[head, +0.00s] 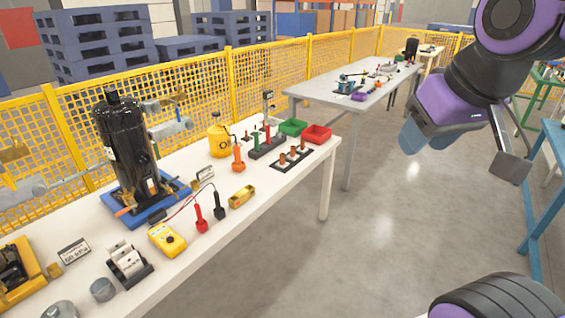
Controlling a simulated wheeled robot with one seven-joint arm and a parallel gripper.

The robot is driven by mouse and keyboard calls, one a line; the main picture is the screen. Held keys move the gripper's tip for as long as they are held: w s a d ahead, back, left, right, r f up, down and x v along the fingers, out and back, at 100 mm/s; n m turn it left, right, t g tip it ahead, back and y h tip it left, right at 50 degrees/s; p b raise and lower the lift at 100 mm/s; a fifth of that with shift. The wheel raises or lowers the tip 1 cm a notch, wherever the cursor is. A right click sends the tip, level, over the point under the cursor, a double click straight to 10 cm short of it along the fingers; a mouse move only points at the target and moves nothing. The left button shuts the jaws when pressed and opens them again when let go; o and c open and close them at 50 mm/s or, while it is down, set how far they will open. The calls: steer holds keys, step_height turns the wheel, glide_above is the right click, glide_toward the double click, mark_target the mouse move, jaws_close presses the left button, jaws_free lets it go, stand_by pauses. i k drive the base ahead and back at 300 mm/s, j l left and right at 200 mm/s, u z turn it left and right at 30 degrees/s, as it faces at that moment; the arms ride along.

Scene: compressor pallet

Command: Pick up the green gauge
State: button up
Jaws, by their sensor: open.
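A small upright green piece (256,140), which looks like the green gauge, stands at the left end of a dark rack (267,148) on the white table. A red piece (267,133) stands beside it in the rack. Its lower part is hidden by the rack and its fine shape is too small to tell. My gripper (414,137) hangs at the end of my purple and black arm at the right, over the open floor. It is open, well apart from the rack, and I see nothing held in it.
A green bin (293,127) and a red bin (317,133) sit behind a rack of copper-coloured pieces (290,156). A yellow oil can (219,138) and an orange tool (238,160) are to the left. A yellow fence (205,90) runs behind. The floor (385,230) is clear.

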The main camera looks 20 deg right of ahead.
mark_target(256, 132)
steer(key=i+l+u, duration=0.1)
steer(key=u, duration=0.45)
steer(key=i+l+u, duration=0.3)
steer(key=i+l, duration=0.2)
steer(key=l, duration=0.2)
steer(key=i+l+u, duration=0.35)
steer(key=l, duration=0.45)
steer(key=i+l, duration=0.2)
steer(key=l, duration=0.15)
steer(key=i+l, duration=0.15)
steer(key=l, duration=0.2)
steer(key=i+l, duration=0.2)
steer(key=l, duration=0.15)
steer(key=i+l, duration=0.15)
steer(key=l, duration=0.2)
steer(key=i+l, duration=0.2)
steer(key=l, duration=0.15)
